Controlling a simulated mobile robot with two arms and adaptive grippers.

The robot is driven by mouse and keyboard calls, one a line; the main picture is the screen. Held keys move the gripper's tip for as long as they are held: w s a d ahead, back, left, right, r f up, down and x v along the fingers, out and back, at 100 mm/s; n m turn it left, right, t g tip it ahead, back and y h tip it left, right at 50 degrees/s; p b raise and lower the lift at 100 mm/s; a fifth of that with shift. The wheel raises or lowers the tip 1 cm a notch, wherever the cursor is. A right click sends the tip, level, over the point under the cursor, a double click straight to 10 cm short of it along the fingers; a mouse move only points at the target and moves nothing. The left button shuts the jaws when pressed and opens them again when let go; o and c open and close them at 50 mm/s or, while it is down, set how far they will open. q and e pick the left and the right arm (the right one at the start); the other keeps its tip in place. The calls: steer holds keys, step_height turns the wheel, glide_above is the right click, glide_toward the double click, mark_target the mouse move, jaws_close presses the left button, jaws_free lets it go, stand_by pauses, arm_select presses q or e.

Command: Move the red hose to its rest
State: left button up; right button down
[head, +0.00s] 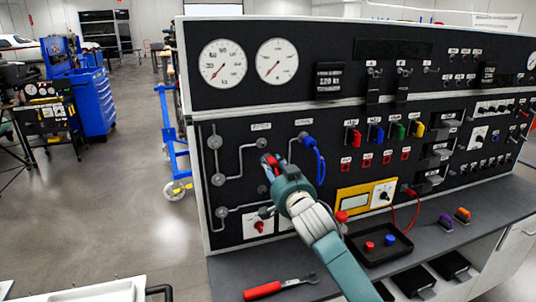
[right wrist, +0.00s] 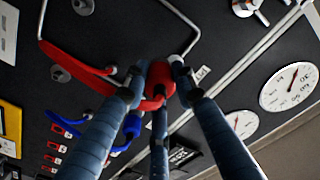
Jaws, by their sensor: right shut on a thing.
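The red hose (right wrist: 75,62) is a short curved red piece in front of the black panel. Its thick red end (right wrist: 160,78) sits between the fingers of my right gripper (right wrist: 158,75), which is shut on it. In the head view a bit of the red hose (head: 268,160) shows at the tip of my right gripper (head: 272,170), close to the left part of the panel. The gripper hides most of the hose there. I cannot tell whether the held end touches a port. My left gripper is not in view. I cannot make out which fixture is the rest.
A blue hose (head: 318,160) hangs on the panel just right of my gripper and also shows in the right wrist view (right wrist: 132,124). Grey ports with pipes (head: 217,180) are to the left. A red-handled tool (head: 263,290) and a black tray (head: 382,249) lie on the ledge.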

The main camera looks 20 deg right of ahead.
step_height(320, 180, down, 14)
steer(key=s+n+b, duration=0.2)
steer(key=s+n, duration=0.1)
steer(key=n, duration=0.1)
steer(key=w, duration=0.1)
steer(key=w+b, duration=0.1)
steer(key=w, duration=0.1)
steer(key=w+b, duration=0.1)
steer(key=w, duration=0.1)
steer(key=shift+a+f, duration=0.2)
steer(key=shift+f, duration=0.05)
steer(key=shift+w, duration=0.65)
stand_by(0.6)
steer(key=shift+w, duration=0.2)
steer(key=shift+w, duration=0.15)
steer(key=shift+r+b, duration=0.15)
steer(key=shift+b, duration=0.15)
steer(key=shift+r, duration=0.1)
